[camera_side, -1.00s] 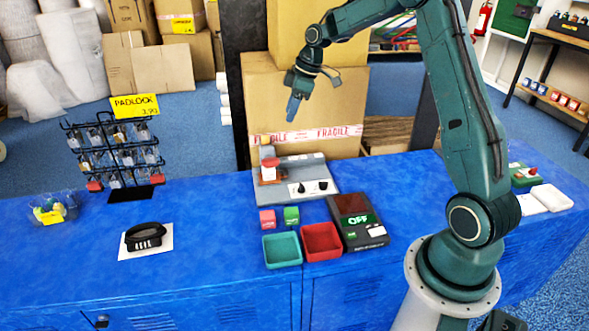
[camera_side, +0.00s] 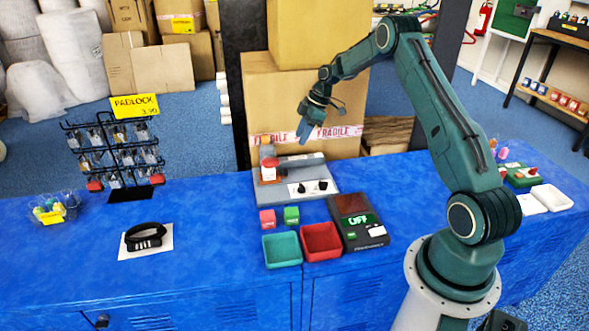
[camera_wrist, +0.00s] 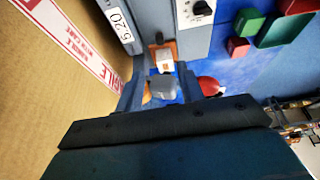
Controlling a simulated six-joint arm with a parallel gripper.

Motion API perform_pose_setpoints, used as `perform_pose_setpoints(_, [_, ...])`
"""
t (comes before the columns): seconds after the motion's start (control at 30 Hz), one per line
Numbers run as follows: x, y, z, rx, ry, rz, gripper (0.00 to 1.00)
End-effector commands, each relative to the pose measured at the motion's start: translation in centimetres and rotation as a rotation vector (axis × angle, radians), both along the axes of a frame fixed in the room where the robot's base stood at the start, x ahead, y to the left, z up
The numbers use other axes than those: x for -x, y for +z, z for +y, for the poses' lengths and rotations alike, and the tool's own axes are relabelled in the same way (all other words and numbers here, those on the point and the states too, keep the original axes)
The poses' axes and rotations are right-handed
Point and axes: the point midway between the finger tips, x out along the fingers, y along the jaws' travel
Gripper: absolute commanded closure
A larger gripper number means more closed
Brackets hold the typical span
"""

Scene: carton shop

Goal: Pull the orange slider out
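The orange slider (camera_side: 262,172) is a small orange part with a white block on it, at the left end of a grey device (camera_side: 325,172) in the side view. In the wrist view, orange of the slider (camera_wrist: 156,46) shows behind the white block, partly hidden. My gripper (camera_side: 303,136) hangs above and behind the device in the side view, apart from it. In the wrist view my gripper (camera_wrist: 160,92) has its two fingers spread, with a grey rounded part in line between them. I see nothing held.
A large carton (camera_side: 290,95) stands close behind the device. In front are small red and green blocks, a teal tray (camera_side: 282,249), a red tray (camera_side: 322,241) and a dark scale (camera_side: 358,222). A padlock rack (camera_side: 115,155) stands left. Blue counter between is clear.

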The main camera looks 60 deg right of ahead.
Motion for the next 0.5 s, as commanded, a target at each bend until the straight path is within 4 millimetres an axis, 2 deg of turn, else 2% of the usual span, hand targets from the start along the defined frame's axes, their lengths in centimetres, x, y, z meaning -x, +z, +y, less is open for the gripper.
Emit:
perform_pose_setpoints(0.27, [-0.6, -2.1, 0.7, -0.002, 0.0, 0.003, 0.62])
perform_pose_setpoints(0.5, [-1.5, -5.3, 1.6, -0.001, 0.001, 0.003, 0.62])
